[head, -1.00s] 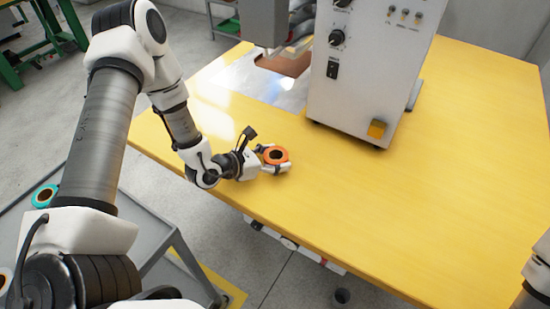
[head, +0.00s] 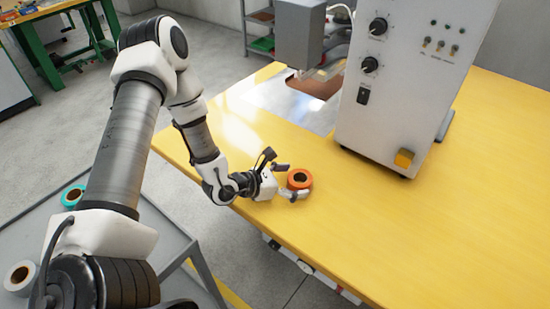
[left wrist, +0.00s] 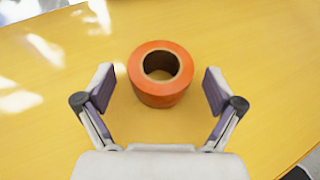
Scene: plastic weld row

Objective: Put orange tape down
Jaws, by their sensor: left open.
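The orange tape (head: 299,180) is a roll that lies flat on the yellow table near its front left edge. In the left wrist view the orange tape (left wrist: 160,88) stands between and slightly beyond the fingertips, with table showing on both sides of it. My left gripper (head: 288,181) is open, low over the table, with its fingers pointing at the roll. In the left wrist view both fingers of my left gripper (left wrist: 160,92) are spread and apart from the tape. My right gripper is not in these views.
A grey machine box (head: 410,85) with knobs stands on the yellow table (head: 440,240) behind the tape. The table's right part is clear. A grey cart (head: 30,240) at the left bears a teal tape roll (head: 73,195) and a grey-white one (head: 20,277).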

